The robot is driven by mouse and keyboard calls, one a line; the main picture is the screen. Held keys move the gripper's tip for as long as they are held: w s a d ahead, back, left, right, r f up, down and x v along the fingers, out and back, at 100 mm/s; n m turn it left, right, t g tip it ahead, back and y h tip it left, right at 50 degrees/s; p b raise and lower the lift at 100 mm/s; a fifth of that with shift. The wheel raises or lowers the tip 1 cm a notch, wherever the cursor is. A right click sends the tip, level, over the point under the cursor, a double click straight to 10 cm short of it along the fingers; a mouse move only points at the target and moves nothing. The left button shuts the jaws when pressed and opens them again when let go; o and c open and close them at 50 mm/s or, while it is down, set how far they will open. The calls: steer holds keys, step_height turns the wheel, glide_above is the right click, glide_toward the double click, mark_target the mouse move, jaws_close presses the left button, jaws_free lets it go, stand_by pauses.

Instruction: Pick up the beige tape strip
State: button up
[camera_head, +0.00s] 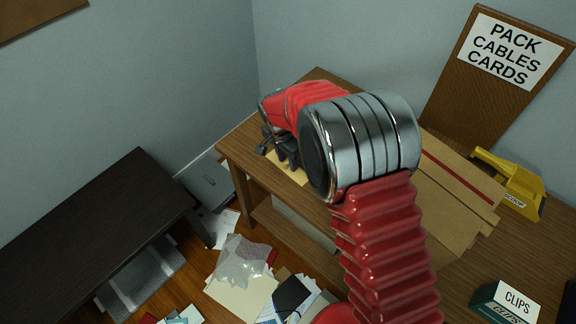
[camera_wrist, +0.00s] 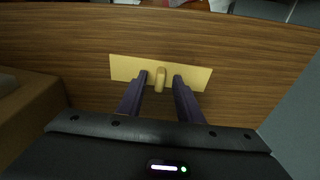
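The beige tape strip (camera_wrist: 198,76) lies flat on the wooden table, with a small raised tab (camera_wrist: 160,79) at its middle. In the wrist view my gripper (camera_wrist: 160,75) is open. Its two dark fingers stand over the strip, one on each side of the tab, with gaps to it on both sides. Whether the fingertips touch the strip cannot be told. In the head view a part of the strip (camera_head: 299,176) shows under my gripper (camera_head: 285,161); my arm hides the rest.
A dark table (camera_head: 95,230) stands at left. Papers and plastic (camera_head: 245,262) litter the floor.

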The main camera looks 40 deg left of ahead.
steer(key=shift+c, duration=0.5)
jaws_close()
stand_by(0.3)
